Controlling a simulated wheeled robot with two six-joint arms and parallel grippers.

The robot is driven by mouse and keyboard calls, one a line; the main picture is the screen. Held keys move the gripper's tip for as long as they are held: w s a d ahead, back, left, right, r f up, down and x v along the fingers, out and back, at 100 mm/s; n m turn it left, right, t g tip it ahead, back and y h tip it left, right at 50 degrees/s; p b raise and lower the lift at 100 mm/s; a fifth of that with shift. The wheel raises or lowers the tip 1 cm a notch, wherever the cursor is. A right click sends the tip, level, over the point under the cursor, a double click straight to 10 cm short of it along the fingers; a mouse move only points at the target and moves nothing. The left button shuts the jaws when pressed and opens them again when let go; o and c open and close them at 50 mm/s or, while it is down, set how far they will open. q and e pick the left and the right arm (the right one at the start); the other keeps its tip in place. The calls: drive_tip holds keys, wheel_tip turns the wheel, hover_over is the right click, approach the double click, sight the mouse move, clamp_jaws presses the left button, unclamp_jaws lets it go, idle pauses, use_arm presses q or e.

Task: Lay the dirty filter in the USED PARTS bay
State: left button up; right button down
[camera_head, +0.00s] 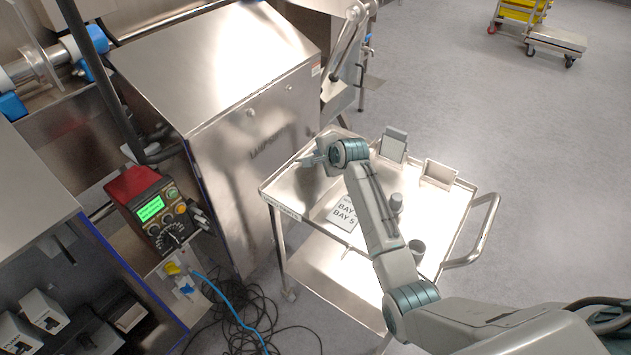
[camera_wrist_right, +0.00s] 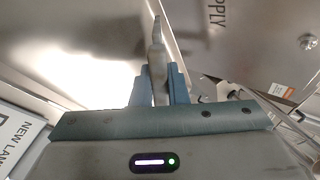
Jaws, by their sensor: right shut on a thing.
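My right gripper (camera_head: 314,160) is over the far left part of a steel cart (camera_head: 303,187), close to the big steel cabinet. In the right wrist view its fingers (camera_wrist_right: 158,88) are shut on a thin grey-tan piece (camera_wrist_right: 157,50), which points up and away between them. I cannot tell from its edge whether this is the dirty filter. A grey framed panel (camera_head: 393,145) stands at the back of the cart. A label strip (camera_head: 281,207) runs along the cart's left edge, too small to read, so I cannot pick out the USED PARTS bay. My left gripper is not in view.
A BAY sign (camera_head: 343,213), a small open bin (camera_head: 438,173) and two small round items (camera_head: 396,203) are on the cart. The cabinet (camera_head: 220,70) closes off the left.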

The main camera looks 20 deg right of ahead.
drive_tip(key=shift+f, duration=0.85)
drive_tip(key=c, duration=1.6)
unclamp_jaws()
drive_tip(key=p+v, duration=0.8)
drive_tip(key=p, duration=0.1)
drive_tip(key=shift+r+p, duration=0.1)
drive_tip(key=shift+p, duration=0.3)
